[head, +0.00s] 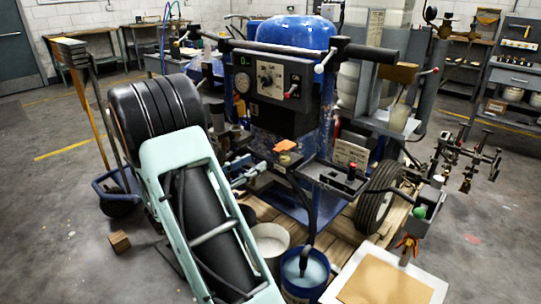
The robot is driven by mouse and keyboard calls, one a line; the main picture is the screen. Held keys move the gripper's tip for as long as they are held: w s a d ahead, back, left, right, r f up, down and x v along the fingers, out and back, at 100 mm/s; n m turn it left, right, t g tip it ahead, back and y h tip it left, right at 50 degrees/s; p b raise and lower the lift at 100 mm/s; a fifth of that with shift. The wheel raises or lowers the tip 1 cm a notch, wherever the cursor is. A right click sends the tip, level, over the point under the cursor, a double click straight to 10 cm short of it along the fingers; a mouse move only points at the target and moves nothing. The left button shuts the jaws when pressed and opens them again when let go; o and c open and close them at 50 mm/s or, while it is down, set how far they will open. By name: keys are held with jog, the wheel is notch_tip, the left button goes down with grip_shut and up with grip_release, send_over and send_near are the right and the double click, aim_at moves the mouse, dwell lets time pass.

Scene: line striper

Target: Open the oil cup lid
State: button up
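A small orange flap (285,146), which looks like the oil cup lid, is near the middle of the line striper, below its control panel. A small brass-coloured round cup (287,158) sits directly below and against it. The parts are small here, and I cannot tell how far the lid stands open. My gripper cannot be made out; my large mint-green and black arm fills the left foreground and hides what is behind it.
The striper has a blue tank (292,33), a control panel (268,78) and a black handlebar (374,53). A blue bucket (303,290) and a white bucket (270,240) stand in front. A tan board (385,283) lies at front right. A wooden block (119,241) is on the floor.

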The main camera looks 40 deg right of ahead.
aim_at(275, 151)
jog(key=d, duration=0.3)
jog(key=d+b, duration=0.1)
jog(key=d, duration=0.5)
jog(key=shift+w+d, duration=0.25)
jog(key=shift+w, duration=0.05)
grip_shut()
